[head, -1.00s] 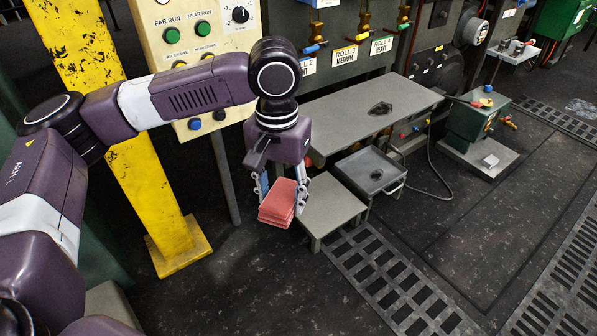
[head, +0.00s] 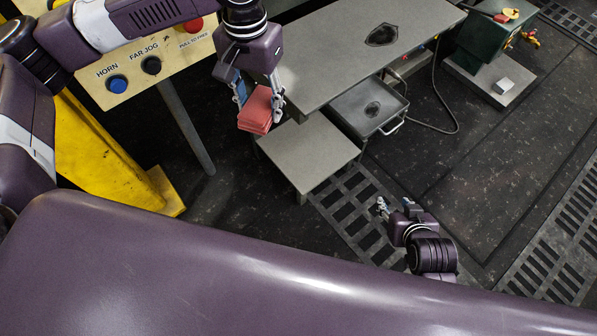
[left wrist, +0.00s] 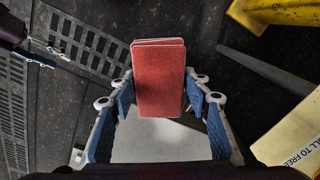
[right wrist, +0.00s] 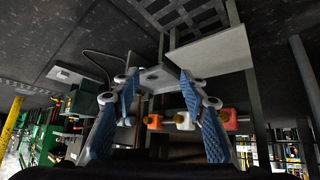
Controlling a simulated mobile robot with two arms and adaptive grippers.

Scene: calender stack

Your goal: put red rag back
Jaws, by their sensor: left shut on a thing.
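The red rag (head: 257,108) is a folded, layered red block held in my left gripper (head: 258,98). In the left wrist view the red rag (left wrist: 160,80) sits between the two blue-padded fingers, and that gripper is shut on it. In the head view it hangs in the air by the left edge of the grey table, above and left of the low grey step (head: 308,150). My right gripper (head: 393,208) is low over the floor grating, away from the rag. In the right wrist view its fingers (right wrist: 165,90) stand apart with nothing between them.
The grey table (head: 340,45) has a dark patch on top. A grey tray (head: 385,118) with a handle sits below it. A yellow control panel (head: 130,75) stands left of my left gripper. A green box on a base (head: 485,50) is at the right. Open floor lies at the right.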

